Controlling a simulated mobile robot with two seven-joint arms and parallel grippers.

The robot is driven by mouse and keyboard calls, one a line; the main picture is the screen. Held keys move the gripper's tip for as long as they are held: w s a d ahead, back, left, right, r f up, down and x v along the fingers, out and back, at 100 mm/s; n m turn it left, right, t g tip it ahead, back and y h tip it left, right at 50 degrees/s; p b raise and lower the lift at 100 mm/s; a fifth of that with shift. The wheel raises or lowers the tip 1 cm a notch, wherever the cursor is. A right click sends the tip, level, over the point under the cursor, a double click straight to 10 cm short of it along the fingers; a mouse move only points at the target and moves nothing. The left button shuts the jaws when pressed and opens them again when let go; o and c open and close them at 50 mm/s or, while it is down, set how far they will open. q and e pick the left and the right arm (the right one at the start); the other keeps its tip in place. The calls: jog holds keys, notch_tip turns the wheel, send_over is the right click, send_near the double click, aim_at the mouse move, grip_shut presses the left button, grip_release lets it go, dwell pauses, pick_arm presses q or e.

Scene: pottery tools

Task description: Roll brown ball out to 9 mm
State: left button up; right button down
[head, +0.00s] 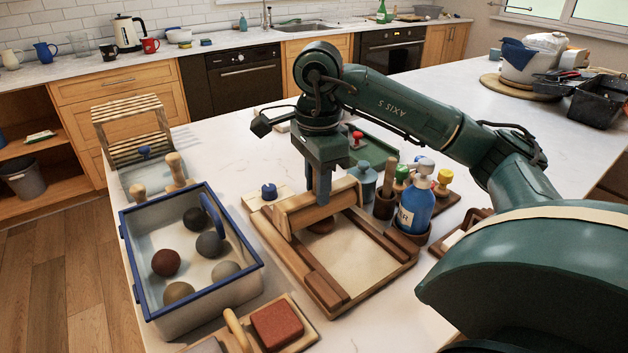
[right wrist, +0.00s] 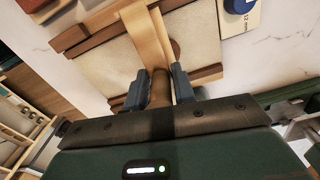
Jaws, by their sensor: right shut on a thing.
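My right gripper (head: 321,198) points down and is shut on the upright handle of a wooden rolling tool (head: 325,204). In the right wrist view the gripper's fingers (right wrist: 161,88) sit on both sides of the handle. The tool's bar lies across a framed board (head: 355,265) with a pale cloth and wooden side rails. A brown clay piece (head: 320,226) shows partly under the bar; its edge also shows in the right wrist view (right wrist: 176,48). Its thickness cannot be told. My left gripper is not in view.
A blue-rimmed bin (head: 205,300) at left holds several clay balls, one reddish brown (head: 165,262). A blue-knobbed card (head: 268,192) lies left of the board; a blue bottle (head: 415,209) and small jars stand right. A red block (head: 277,325) is in front.

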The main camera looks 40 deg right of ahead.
jog(key=shift+d+f, duration=0.1)
jog(key=shift+s+f+b, duration=0.1)
jog(key=shift+s+b, duration=0.3)
jog(key=shift+s, duration=0.5)
jog(key=shift+w, duration=0.25)
jog(key=shift+w+f, duration=0.1)
jog(key=shift+w, duration=0.55)
